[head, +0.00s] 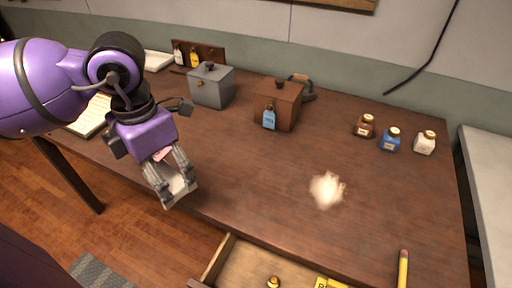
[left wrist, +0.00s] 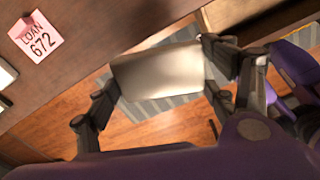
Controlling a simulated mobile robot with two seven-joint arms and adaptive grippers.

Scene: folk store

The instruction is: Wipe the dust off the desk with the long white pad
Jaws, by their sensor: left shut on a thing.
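A pale dust patch (head: 327,189) lies on the brown wooden desk (head: 240,165), right of its middle. My left gripper (head: 177,190) is at the desk's front edge, well to the left of the dust. It is shut on the long white pad (head: 181,186). In the left wrist view the white pad (left wrist: 158,73) spans between the fingers (left wrist: 160,78), with the floor behind it and the desk edge beyond. The gripper's fingers partly hide the pad in the head view. My right gripper is not in view.
A drawer (head: 237,262) stands open at the front. A pencil (head: 403,268) lies at front right. Ink bottles (head: 390,139) stand at back right, a grey box (head: 211,86) and a brown box (head: 277,104) at the back. A pink note (left wrist: 36,34) lies near the gripper. The desk's middle is clear.

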